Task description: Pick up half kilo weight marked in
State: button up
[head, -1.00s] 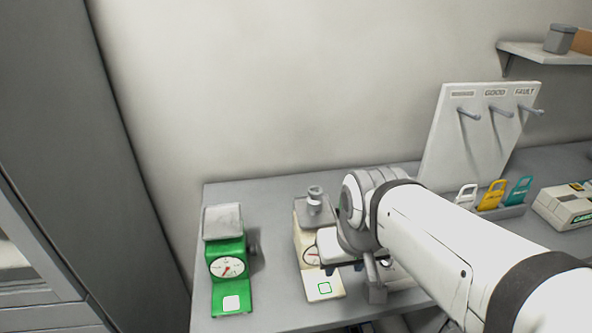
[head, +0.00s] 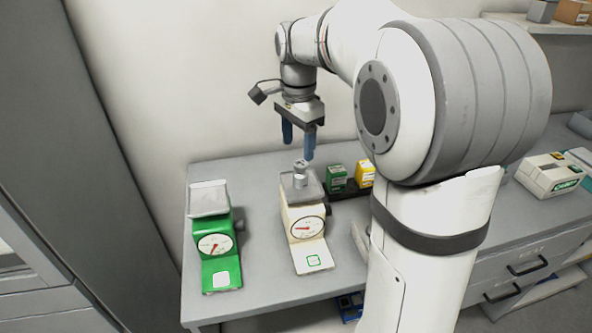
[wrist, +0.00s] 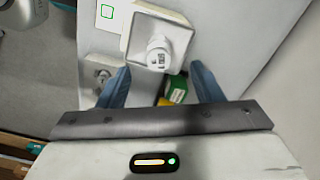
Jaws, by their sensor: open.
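A small silver weight (head: 300,178) with a knob top stands upright on the grey pan (head: 317,190) of the cream scale (head: 306,252). In the wrist view the weight (wrist: 158,56) is seen from above on the pan (wrist: 133,46), with dark marking too small to read. My gripper (head: 298,150) hangs above the weight, its blue fingers open and pointing down. In the wrist view the gripper (wrist: 158,78) has its fingers apart, with nothing between them held. The weight appears just beyond the gap between the fingertips.
A green scale (head: 220,262) with an empty-looking pan stands to the left. A green box (head: 337,178) and a yellow box (head: 364,173) sit close behind the cream scale at right. My arm hides much of the right side. The wall is behind the table.

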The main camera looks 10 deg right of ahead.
aim_at(301, 163)
jog(key=f, duration=0.4)
jog(key=f+p, duration=0.1)
jog(key=f, duration=0.2)
jog(key=shift+d, duration=0.4)
jog(key=shift+r, duration=0.1)
jog(key=shift+c, duration=0.4)
